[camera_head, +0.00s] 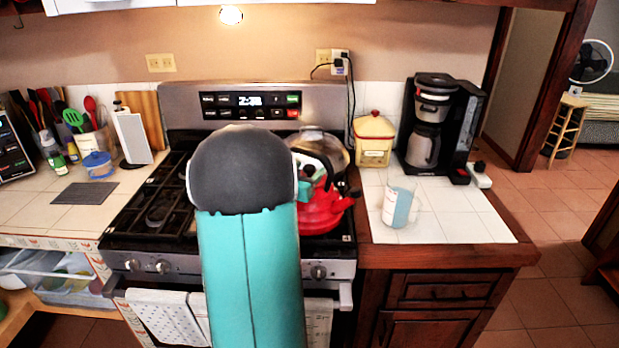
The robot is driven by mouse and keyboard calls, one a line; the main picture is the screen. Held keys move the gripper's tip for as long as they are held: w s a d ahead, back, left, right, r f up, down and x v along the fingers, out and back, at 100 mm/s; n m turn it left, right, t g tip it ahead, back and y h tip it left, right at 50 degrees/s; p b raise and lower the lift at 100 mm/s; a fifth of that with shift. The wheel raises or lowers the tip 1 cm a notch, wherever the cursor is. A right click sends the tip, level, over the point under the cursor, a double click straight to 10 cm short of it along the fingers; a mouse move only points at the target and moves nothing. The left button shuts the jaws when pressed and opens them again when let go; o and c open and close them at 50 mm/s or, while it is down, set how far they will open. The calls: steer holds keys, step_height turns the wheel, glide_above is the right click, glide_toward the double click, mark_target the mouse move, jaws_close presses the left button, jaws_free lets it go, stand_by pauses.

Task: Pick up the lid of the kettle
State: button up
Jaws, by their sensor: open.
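The red kettle (322,214) stands on the right side of the stove, with its spout pointing right. My own turquoise and dark grey arm covers its left part. A black curved handle (326,163) shows above it. My gripper (309,182) shows only in part beyond the arm, at the top of the kettle. It is open, but its fingertips are hard to make out. The kettle's lid is mostly hidden behind my gripper, and I cannot tell whether the fingers touch it.
A glass-lidded pot (318,141) stands behind the kettle. On the right counter are a yellow canister (374,140), a coffee maker (432,125) and a measuring cup (398,203). Utensils and a blue-lidded container (98,165) crowd the left counter. The right counter's front is clear.

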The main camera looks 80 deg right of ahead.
steer(key=c, duration=1.1)
